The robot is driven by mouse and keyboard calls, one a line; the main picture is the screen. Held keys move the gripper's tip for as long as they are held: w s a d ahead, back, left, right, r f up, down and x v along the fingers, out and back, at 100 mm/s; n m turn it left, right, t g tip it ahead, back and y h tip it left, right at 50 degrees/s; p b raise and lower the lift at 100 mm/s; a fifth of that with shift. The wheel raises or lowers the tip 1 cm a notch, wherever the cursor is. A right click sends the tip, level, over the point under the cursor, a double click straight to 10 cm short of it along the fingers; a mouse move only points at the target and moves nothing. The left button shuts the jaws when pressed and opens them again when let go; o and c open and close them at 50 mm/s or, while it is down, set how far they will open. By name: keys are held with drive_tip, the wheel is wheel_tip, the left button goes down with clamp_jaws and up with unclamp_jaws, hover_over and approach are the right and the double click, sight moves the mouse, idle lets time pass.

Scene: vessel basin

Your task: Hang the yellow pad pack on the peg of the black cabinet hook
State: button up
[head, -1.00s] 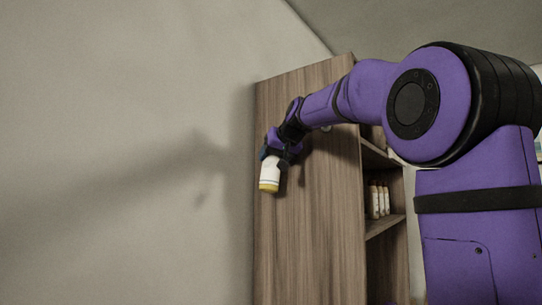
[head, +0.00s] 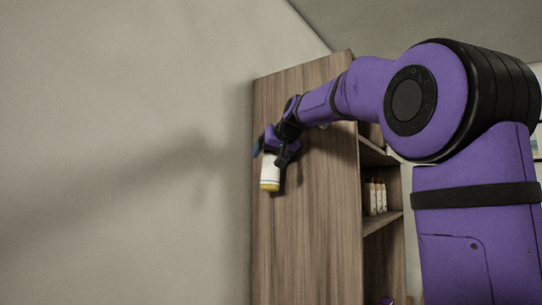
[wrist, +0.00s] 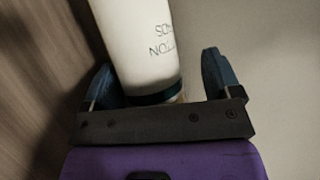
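The yellow pad pack (head: 270,172) is a white tube with a yellow lower end, upright with a slight tilt, against the wooden cabinet side. My gripper (head: 271,153) is at its top end. In the wrist view the white pack (wrist: 148,45), with upside-down lettering and a dark band, lies between the blue fingers of my gripper (wrist: 158,82). The fingers are wide apart, with a clear gap on the right; contact on the left is unclear. The black hook and its peg are hidden behind the gripper and pack, so I cannot see what bears the pack.
The tall wooden cabinet (head: 312,220) has open shelves on its right, with several small bottles (head: 375,197) on one. A bare wall (head: 120,150) stands to the left. There is free room in front of the cabinet side.

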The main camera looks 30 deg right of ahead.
drive_tip(key=shift+d, duration=0.2)
drive_tip(key=shift+s, duration=0.15)
drive_tip(key=v, duration=1)
drive_tip(key=shift+s+a+r, duration=0.15)
drive_tip(key=shift+s+a, duration=0.05)
drive_tip(key=shift+a, duration=0.1)
drive_tip(key=s+a+f+n+g, duration=0.1)
drive_tip(key=s+a+f, duration=0.4)
drive_tip(key=f, duration=0.8)
drive_tip(key=s+a+f+n+g, duration=0.1)
drive_tip(key=s+a+f+g, duration=0.2)
drive_tip(key=s+f, duration=0.8)
drive_tip(key=s+a+f+n+g+y, duration=0.1)
drive_tip(key=s+a+f+g, duration=0.2)
drive_tip(key=f, duration=1.2)
drive_tip(key=s+a, duration=0.3)
drive_tip(key=s, duration=0.3)
drive_tip(key=shift+a, duration=0.3)
